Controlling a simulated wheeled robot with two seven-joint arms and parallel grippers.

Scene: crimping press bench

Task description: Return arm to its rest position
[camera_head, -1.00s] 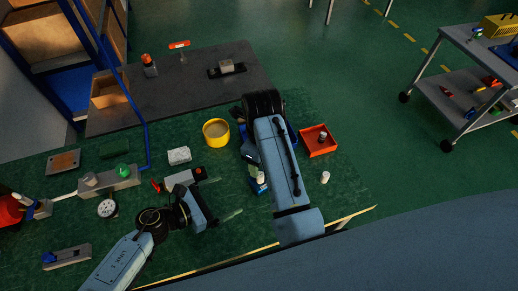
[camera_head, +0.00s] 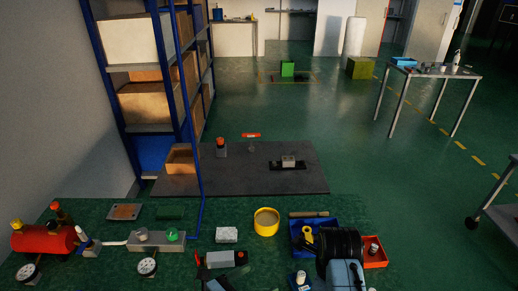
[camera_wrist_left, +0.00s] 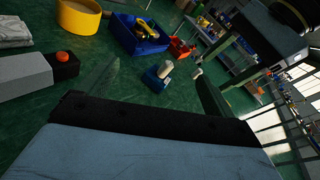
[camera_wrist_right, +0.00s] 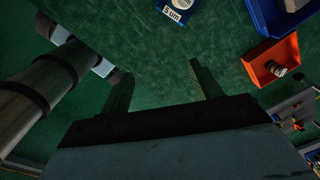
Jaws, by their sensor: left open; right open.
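In the left wrist view my left gripper (camera_wrist_left: 158,72) is open, with nothing between its fingers. Green bench shows between and beyond them, with a small blue block (camera_wrist_left: 155,77) and white-topped pieces past the tips. In the right wrist view my right gripper (camera_wrist_right: 162,70) is open and empty over bare green bench. In the head view my right arm (camera_head: 340,250) rises at the bottom, its black joint between the blue bin (camera_head: 298,236) and the red tray (camera_head: 376,262). The right fingers are hidden there, and only a sliver of the left gripper shows at the bottom edge.
A yellow round tub (camera_head: 266,222), a white block (camera_head: 227,235) and a grey block with a black end (camera_head: 220,259) stand on the green bench. A red cylinder tank (camera_head: 45,240) is at left. A blue-framed shelf (camera_head: 183,70) rises behind. The dark mat (camera_head: 235,180) has free room.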

